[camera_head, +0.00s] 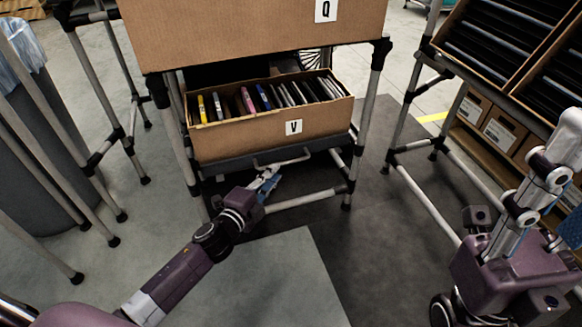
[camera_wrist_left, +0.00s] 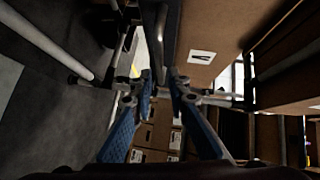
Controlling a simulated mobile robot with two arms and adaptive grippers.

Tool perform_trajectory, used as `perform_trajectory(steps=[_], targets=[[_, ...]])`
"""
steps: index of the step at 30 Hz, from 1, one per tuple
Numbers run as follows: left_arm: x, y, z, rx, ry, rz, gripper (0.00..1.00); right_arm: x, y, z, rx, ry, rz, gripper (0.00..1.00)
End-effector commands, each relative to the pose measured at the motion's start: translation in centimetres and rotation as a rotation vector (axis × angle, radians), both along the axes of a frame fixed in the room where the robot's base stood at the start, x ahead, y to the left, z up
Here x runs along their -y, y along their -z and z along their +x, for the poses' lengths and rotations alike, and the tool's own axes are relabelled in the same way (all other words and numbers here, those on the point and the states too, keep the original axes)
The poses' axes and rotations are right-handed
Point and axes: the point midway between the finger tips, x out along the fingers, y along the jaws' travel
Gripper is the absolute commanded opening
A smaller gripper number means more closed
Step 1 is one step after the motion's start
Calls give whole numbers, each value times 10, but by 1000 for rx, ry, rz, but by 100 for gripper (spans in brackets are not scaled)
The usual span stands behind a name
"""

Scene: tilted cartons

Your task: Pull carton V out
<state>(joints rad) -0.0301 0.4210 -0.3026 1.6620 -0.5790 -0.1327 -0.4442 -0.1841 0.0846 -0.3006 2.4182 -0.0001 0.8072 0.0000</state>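Carton V (camera_head: 250,137) is a brown open-topped box with a white V label, tilted forward on a dark shelf tray under a bigger carton. Its front wall also shows in the left wrist view (camera_wrist_left: 215,30). A pale bar handle (camera_head: 282,161) sticks out from the tray's front edge below the carton. My left gripper (camera_head: 268,182) is just below and in front of this handle. In the left wrist view its blue fingers (camera_wrist_left: 160,75) stand apart beside the tray edge.
Carton Q (camera_head: 230,35) sits above carton V on the same tube rack. Several thin coloured items stand in carton V. Another rack with cartons (camera_head: 500,50) stands at the right. A grey bin (camera_head: 45,150) is at the left. The floor in front is clear.

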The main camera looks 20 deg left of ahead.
Motion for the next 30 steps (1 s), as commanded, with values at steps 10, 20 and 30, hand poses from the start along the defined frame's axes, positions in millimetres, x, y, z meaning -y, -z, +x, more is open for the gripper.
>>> perform_trajectory(steps=[10, 20, 30], targets=[[9, 9, 51, 1, -1, -1, 16, -2, -6, -1, 60, 4, -6, 40], [13, 10, 66, -2, -2, -2, 16, -3, -12, -1, 79, 5, -8, 40], [13, 10, 66, -3, -2, -2, 0, -3, -12, -1, 79, 5, -9, 40]])
